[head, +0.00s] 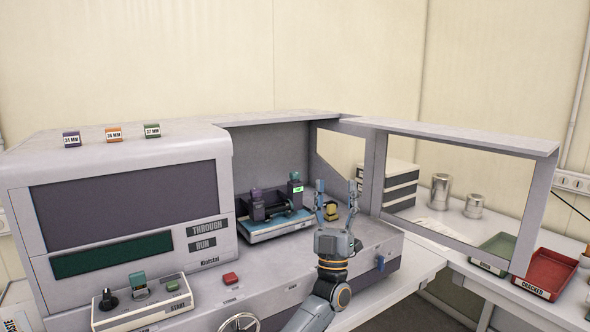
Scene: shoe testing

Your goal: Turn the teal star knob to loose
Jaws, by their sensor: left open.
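My left gripper (336,192) is open and empty, its fingers pointing into the open bay of the grey machine (130,145). In the bay a fixture with dark purple clamp blocks (257,204) stands on a light blue plate (262,233). A small dark teal part (290,207) shows between the blocks; it is too small to tell whether it is the star knob or how it is set. The gripper is right of this fixture, apart from it. A yellow block (331,211) shows behind the fingers, partly hidden. My right gripper is not in view.
The clear-framed door (455,138) stands open at the right. A red button (231,279) and blue handle (380,263) are on the machine. Green (497,250) and red trays (549,272) lie right.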

